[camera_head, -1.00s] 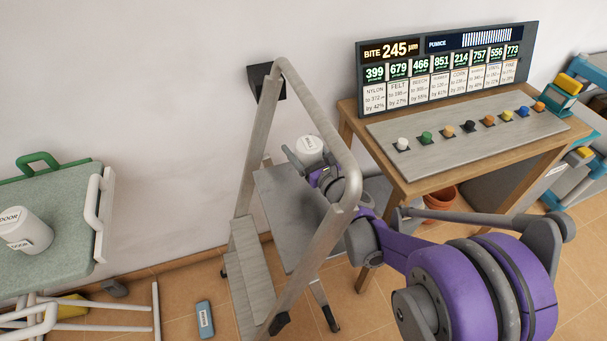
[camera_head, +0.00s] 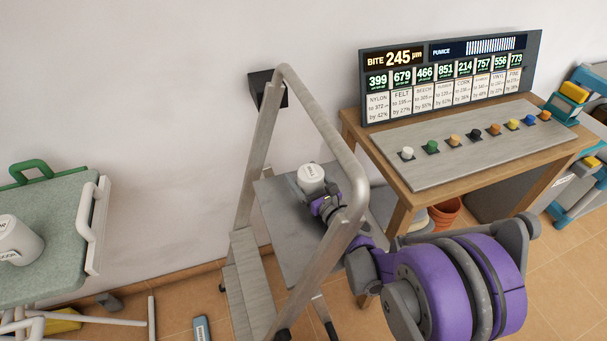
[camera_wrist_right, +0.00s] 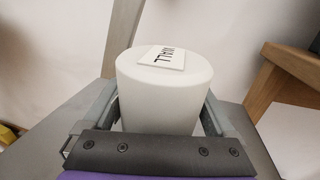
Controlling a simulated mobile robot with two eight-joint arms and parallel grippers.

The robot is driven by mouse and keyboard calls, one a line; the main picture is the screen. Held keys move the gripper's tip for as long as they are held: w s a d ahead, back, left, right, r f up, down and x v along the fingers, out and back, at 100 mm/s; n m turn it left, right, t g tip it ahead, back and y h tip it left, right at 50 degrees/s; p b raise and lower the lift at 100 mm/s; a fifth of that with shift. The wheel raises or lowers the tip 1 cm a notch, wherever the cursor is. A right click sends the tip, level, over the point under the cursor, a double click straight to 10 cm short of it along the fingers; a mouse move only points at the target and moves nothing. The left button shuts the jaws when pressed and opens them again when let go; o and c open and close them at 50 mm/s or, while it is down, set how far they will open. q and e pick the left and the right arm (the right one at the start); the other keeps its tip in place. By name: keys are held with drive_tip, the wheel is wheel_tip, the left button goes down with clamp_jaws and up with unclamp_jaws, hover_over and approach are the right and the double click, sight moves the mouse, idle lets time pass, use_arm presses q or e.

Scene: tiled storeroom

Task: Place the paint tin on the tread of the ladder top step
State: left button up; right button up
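A white paint tin (camera_head: 311,178) with a label on its lid sits between the fingers of my right gripper (camera_head: 312,190), inside the ladder frame. In the right wrist view the tin (camera_wrist_right: 163,95) is upright, and the gripper's fingers (camera_wrist_right: 162,115) press against both its sides. The ladder's top step, a grey tread (camera_head: 283,225), lies under and around the tin. I cannot tell whether the tin's base touches the tread, as my gripper hides it. My left gripper is not in view.
The ladder's rail (camera_head: 325,125) loops in front of my right wrist. A wooden table (camera_head: 405,205) with a display board (camera_head: 447,75) stands close on the right. On the left, a green-topped trolley (camera_head: 62,215) carries another white tin (camera_head: 20,240).

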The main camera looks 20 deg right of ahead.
drive_tip(key=shift+o, duration=0.3)
drive_tip(key=shift+r, duration=0.1)
drive_tip(key=shift+r, duration=0.15)
drive_tip(key=s, duration=0.4)
drive_tip(key=s+d, duration=0.1)
drive_tip(key=s, duration=0.3)
drive_tip(key=s+p, duration=0.1)
drive_tip(key=s, duration=0.3)
drive_tip(key=shift+d, duration=0.35)
